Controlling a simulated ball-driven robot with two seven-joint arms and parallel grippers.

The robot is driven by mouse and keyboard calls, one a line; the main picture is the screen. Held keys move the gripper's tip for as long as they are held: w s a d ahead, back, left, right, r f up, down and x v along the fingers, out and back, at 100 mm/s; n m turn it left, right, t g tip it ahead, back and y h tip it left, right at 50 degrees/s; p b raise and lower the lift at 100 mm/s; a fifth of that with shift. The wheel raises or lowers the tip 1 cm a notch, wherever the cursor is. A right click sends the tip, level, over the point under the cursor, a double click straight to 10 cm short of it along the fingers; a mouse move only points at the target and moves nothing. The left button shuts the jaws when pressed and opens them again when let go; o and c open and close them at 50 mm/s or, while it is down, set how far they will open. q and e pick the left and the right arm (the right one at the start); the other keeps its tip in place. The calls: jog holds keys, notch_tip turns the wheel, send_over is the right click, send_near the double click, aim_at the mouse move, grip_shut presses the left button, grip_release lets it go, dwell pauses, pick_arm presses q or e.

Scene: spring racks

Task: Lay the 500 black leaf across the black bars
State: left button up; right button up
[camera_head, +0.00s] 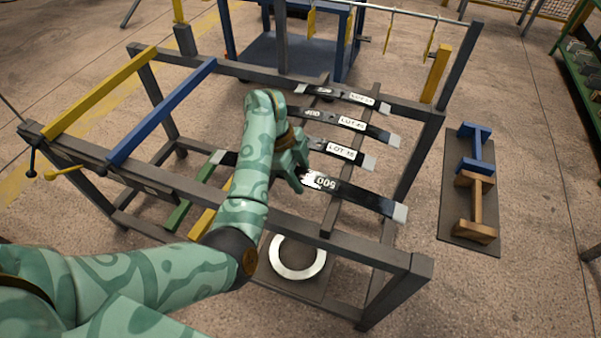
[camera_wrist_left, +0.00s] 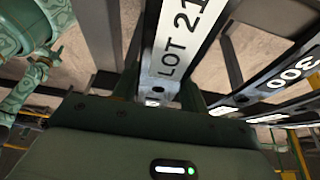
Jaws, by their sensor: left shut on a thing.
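The 500 black leaf (camera_head: 370,197) is a long dark strip with pale ends and a white 500, which reads upside down in the head view. My left gripper (camera_head: 297,178) is shut on it near its middle. In the left wrist view a strip labelled LOT 21 (camera_wrist_left: 177,45) runs between the fingers (camera_wrist_left: 160,95). One dark bar (camera_head: 332,217) passes under the 500 leaf, right of the gripper. My arm hides part of the leaf and what lies under its left half. I cannot tell whether the leaf touches the bar.
Several similar leaves, one marked LOT 38 (camera_head: 340,152), lie side by side just beyond. A blue bar (camera_head: 165,108) and a yellow bar (camera_head: 100,90) cross the dark frame's left part. A pale ring (camera_head: 297,272) lies below. Blue and brown stands (camera_head: 477,200) sit on a mat at right.

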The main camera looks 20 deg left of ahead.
pick_arm(q)
jog(key=shift+w+f+b, duration=0.1)
jog(key=shift+f+b, duration=0.25)
jog(key=shift+f, duration=0.1)
pick_arm(e)
jog(key=shift+s+f, duration=0.15)
jog(key=shift+f, duration=0.2)
pick_arm(q)
jog(key=o, duration=1.1)
jog(key=shift+o, duration=0.3)
jog(key=shift+f, duration=0.15)
jog(key=p+v, duration=0.8)
jog(key=v, duration=0.8)
jog(key=shift+r+p, duration=0.3)
jog(key=shift+p, duration=0.1)
pick_arm(e)
notch_tip(320, 180, up, 8)
jog(key=w, duration=0.2)
jog(key=shift+w+r+t, duration=0.25)
jog(key=shift+w+t, duration=0.05)
pick_arm(q)
jog(key=shift+a+f, duration=0.1)
